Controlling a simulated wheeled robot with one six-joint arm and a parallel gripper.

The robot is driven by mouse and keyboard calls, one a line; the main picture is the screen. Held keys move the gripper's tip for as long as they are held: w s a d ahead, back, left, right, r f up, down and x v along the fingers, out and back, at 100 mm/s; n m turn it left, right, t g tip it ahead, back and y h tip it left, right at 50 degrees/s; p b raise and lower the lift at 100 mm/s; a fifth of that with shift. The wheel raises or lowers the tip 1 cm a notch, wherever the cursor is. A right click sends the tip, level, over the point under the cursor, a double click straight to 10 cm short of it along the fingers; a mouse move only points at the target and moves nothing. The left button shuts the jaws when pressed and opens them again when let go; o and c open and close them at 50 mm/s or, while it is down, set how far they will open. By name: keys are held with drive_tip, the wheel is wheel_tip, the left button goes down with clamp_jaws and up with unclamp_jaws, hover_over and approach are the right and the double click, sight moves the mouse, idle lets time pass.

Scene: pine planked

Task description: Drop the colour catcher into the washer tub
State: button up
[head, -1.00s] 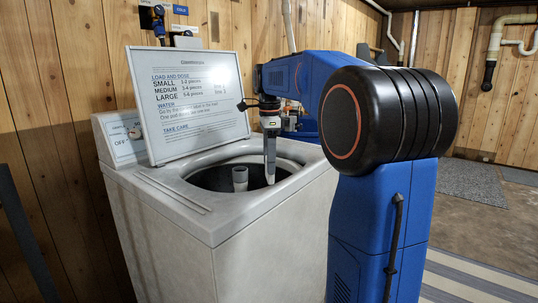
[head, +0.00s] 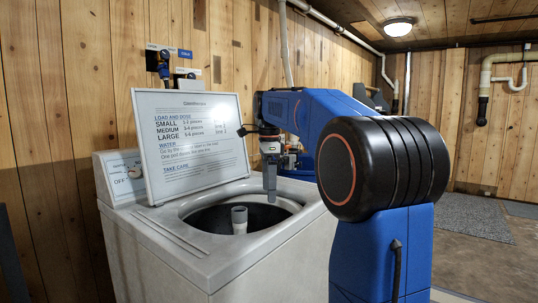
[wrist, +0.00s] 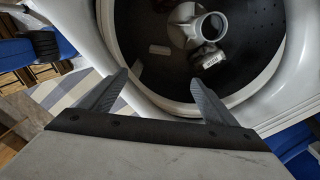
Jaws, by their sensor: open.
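The washer tub (head: 205,220) is open, a dark drum with a grey centre post (head: 239,220); in the wrist view the tub (wrist: 140,20) fills the upper middle. My gripper (wrist: 159,77) is open, with nothing between its fingers. It hangs over the tub opening in the head view (head: 270,198), fingers pointing down. Inside the tub, a small pale flat piece (wrist: 159,49) lies left of the post, and a small grey-white item (wrist: 210,59) lies at the post's foot. I cannot tell for certain which of them is the colour catcher. The head view does not show either.
The raised lid panel with printed instructions (head: 192,140) stands behind the tub, left of my gripper. The control panel (head: 122,176) is at the back left. The white washer rim (wrist: 110,30) surrounds the opening. A striped mat (wrist: 65,92) lies on the floor beside the washer.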

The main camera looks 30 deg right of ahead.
wheel_tip(320, 180, up, 13)
idle(0.4)
drive_tip(key=shift+s+f, duration=0.1)
idle(0.5)
